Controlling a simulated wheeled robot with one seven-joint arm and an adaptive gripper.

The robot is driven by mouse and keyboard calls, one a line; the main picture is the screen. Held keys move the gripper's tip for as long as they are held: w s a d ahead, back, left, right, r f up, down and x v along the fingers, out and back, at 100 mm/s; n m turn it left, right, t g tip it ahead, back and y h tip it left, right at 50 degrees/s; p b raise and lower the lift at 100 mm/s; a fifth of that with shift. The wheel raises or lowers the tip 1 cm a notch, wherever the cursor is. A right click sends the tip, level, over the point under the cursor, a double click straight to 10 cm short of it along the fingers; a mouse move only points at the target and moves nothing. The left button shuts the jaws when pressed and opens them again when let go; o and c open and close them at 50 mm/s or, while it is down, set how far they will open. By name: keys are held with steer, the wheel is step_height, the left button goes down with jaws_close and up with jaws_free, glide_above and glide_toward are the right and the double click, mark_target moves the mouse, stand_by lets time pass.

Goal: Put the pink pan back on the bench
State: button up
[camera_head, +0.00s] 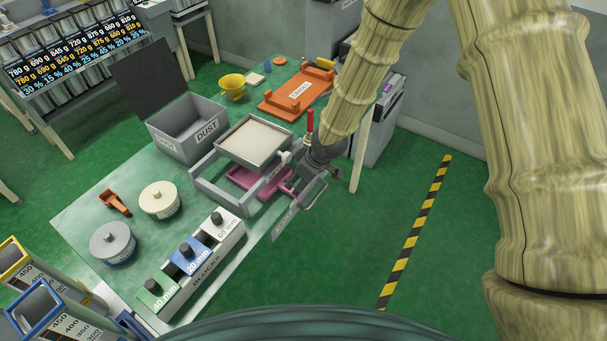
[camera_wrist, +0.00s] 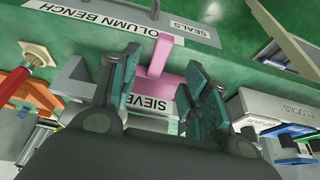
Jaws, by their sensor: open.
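The pink pan (camera_head: 243,180) sits low inside the grey stand (camera_head: 207,190), below a square sieve tray (camera_head: 255,141) of pale material that partly hides it. Its pink handle sticks out toward the bench's right edge. My gripper (camera_head: 303,188) is at that handle, its fingers partly hidden by the wrist. In the wrist view my open gripper (camera_wrist: 161,72) has one finger on each side of a pink bar (camera_wrist: 155,60), with gaps visible. I cannot tell whether either finger touches it. A "SIEVE" label shows between the fingers. The bench (camera_head: 85,215) has bare room at its left.
A grey DUST bin (camera_head: 182,131) stands behind the stand. Two round lidded weights (camera_head: 160,198), an orange scoop (camera_head: 115,202) and a blocks rack (camera_head: 205,275) are in front.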

steer(key=shift+p+x, duration=0.9)
steer(key=shift+x, duration=2.55)
steer(key=shift+c, duration=0.2)
jaws_close()
